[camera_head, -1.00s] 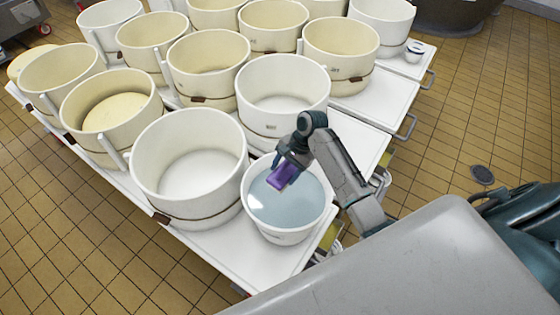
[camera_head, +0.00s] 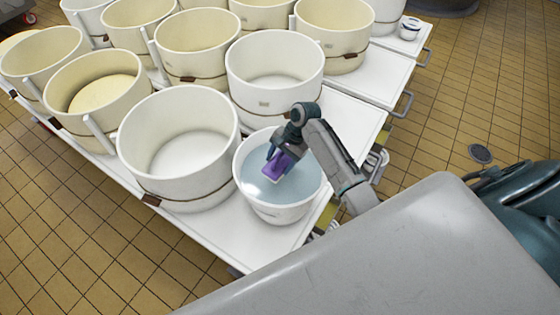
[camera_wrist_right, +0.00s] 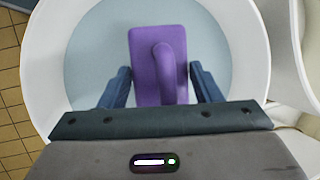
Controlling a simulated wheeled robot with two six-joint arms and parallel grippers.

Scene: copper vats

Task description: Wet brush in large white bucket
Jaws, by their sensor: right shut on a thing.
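The white bucket (camera_head: 264,215) with bluish water (camera_head: 312,185) stands at the front corner of the white table, and it fills much of the right wrist view (camera_wrist_right: 255,60). My right gripper (camera_head: 279,163) is over the bucket, inside its rim outline, shut on the purple brush (camera_head: 280,166). In the right wrist view the brush (camera_wrist_right: 150,50) has a purple block and a raised handle between the two blue fingers (camera_wrist_right: 158,85). The brush's underside is hidden there; in the head view its pale lower edge is at or near the water. I cannot tell whether it touches. My left gripper is not in view.
A large empty white vat (camera_head: 180,190) stands directly left of the bucket. Several cream vats crowd the table behind. A small white tub (camera_head: 409,28) is at the far right. The white table top (camera_head: 235,240) has bare room in front of the bucket.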

